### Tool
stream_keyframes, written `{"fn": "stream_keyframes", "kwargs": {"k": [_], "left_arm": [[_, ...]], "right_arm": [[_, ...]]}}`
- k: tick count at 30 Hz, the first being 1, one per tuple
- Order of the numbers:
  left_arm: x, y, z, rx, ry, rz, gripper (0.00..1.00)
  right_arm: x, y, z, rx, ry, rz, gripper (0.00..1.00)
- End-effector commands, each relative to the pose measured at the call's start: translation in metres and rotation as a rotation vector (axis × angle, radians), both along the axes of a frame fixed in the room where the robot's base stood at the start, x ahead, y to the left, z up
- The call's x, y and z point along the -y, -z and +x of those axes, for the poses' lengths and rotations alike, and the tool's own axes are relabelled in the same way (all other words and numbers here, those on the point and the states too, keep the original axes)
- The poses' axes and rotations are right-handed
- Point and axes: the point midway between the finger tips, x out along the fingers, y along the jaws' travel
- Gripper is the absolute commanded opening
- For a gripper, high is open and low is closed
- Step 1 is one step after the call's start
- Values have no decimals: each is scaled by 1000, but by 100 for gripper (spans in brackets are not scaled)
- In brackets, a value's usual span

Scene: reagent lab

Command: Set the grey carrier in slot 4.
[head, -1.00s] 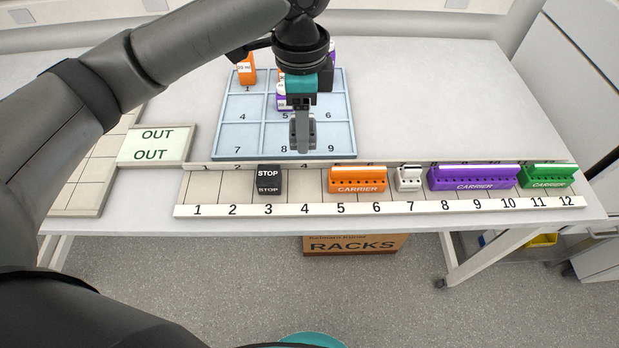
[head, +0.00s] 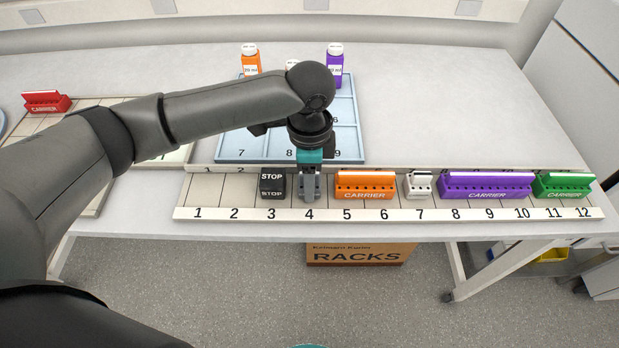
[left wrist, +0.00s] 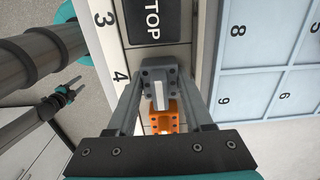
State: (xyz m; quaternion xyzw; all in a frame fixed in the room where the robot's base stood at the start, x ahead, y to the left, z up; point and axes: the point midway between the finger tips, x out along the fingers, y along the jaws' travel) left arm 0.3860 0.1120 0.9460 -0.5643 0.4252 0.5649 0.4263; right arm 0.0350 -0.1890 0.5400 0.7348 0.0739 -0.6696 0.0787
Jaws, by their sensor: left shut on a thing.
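My left gripper (head: 309,190) is shut on the small grey carrier (left wrist: 158,88) and points down at slot 4 of the numbered rail (head: 235,213). The carrier (head: 309,184) sits over slot 4, between the black STOP block (head: 272,184) in slot 3 and the orange carrier (head: 365,186) in slots 5 and 6. The fingers hide much of it, and I cannot tell whether it rests on the rail floor. My right gripper (left wrist: 72,87) shows small at the left of the left wrist view; its jaw state is unclear.
A white carrier (head: 419,185) stands in slot 7, a purple one (head: 486,186) in 8 to 10, a green one (head: 562,186) in 11 and 12. Behind the rail lies the blue numbered tray (head: 235,140) with bottles. A red carrier (head: 46,102) is at the far left.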

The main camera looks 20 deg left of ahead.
Motion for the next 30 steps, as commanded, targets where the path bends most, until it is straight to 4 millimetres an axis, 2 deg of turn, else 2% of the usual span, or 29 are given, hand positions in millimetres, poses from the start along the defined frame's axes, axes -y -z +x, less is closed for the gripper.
{"fn": "stream_keyframes", "kwargs": {"k": [7,8,11,20,23,30], "left_arm": [[0,2,0,0,0,0,0],[0,2,0,0,0,-1,54],[0,2,0,0,0,-1,64],[0,-1,1,2,0,0,64],[1,-13,1,3,1,-3,64],[1,-64,1,5,0,-3,64]], "right_arm": [[0,-2,0,0,0,0,50],[0,-1,0,0,0,0,50],[0,-1,0,0,0,0,50],[0,0,0,0,1,-1,50],[0,-3,0,0,1,-1,50],[0,-15,0,0,1,-1,50]]}}
